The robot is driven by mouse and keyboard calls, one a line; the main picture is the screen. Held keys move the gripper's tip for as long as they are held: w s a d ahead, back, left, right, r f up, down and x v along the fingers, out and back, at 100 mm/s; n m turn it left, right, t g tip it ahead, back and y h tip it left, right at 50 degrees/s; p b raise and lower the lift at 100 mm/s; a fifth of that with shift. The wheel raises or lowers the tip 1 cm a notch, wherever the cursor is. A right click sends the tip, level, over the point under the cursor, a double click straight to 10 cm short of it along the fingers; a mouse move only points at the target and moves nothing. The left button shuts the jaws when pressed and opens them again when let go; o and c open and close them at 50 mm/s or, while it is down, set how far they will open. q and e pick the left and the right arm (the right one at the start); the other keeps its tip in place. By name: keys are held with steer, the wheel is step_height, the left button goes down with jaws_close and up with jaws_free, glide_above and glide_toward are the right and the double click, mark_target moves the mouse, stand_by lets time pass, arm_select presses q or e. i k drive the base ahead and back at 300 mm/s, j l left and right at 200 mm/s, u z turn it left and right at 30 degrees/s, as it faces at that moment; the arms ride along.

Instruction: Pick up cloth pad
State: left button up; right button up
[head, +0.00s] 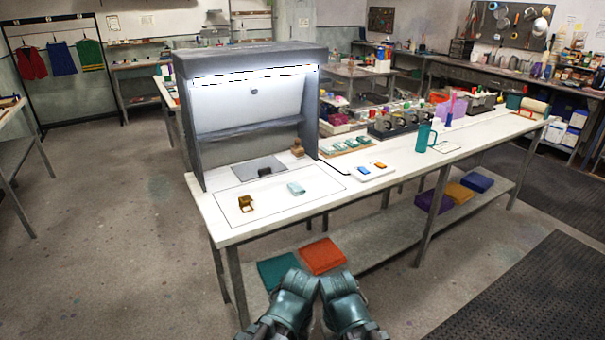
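A small pale teal pad (296,188), which looks like the cloth pad, lies on the white bench top inside a thin dark outline, in front of the grey hood. A small brown object (246,204) sits to its left within the same outline. Several similar pale teal pieces lie on a wooden tray (338,153) further right. Two dark teal parts of my arms show at the bottom centre, close together, below and apart from the bench top. No gripper fingers show.
The grey hood (189,130) has a lit opening with a grey plate (259,167) inside. A white tray (361,176) with blue and orange pieces stands right of the pad. A teal jug (424,138) stands further right. Folded cloths (322,255) lie on the low shelf. Floor at left is clear.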

mark_target(297, 190)
steer(key=i+l, duration=0.15)
steer(key=i, duration=0.45)
steer(key=i+l, duration=0.15)
steer(key=i, duration=0.45)
